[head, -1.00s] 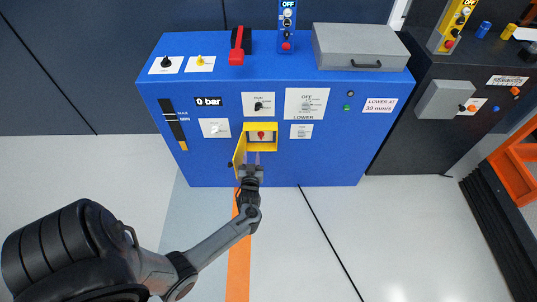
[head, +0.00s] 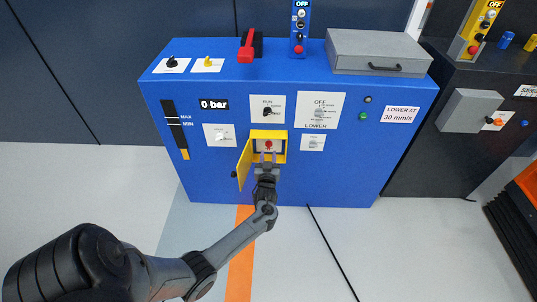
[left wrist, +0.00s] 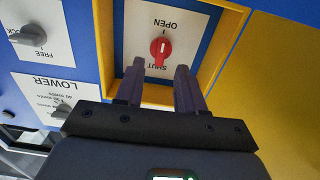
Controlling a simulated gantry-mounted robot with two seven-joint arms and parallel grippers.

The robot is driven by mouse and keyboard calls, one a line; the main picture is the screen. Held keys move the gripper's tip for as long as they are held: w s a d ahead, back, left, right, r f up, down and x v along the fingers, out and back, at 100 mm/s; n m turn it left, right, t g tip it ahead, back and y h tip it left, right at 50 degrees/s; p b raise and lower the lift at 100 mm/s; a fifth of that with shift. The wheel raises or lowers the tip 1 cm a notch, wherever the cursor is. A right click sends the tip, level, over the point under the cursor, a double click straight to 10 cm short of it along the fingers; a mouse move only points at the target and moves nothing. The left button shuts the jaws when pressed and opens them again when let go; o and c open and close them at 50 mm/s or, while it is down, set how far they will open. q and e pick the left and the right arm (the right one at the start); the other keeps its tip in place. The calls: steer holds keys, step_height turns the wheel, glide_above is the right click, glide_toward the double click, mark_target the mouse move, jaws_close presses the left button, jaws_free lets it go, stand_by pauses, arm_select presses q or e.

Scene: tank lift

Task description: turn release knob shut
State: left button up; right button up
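The red release knob (head: 268,144) sits in a yellow-framed recess (head: 282,135) on the blue cabinet's front. In the left wrist view the red knob (left wrist: 160,47) lies between printed words OPEN and SHUT; its pale mark points toward SHUT's side, which end is the pointer I cannot tell. The yellow door (head: 244,165) of the recess hangs open to the left. My left gripper (head: 267,157) is open at the recess, its two fingers (left wrist: 157,80) apart and just short of the knob, nothing between them. My right gripper is not in view.
The blue cabinet (head: 330,180) carries other switches, such as the RUN selector (head: 267,111) and the LOWER selector (head: 319,112). A red lever (head: 247,45) and a grey box (head: 375,52) are on top.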

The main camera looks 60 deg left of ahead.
mark_target(269, 147)
arm_select(q)
steer(key=shift+b+x, duration=0.8)
steer(key=shift+x, duration=1.2)
jaws_close()
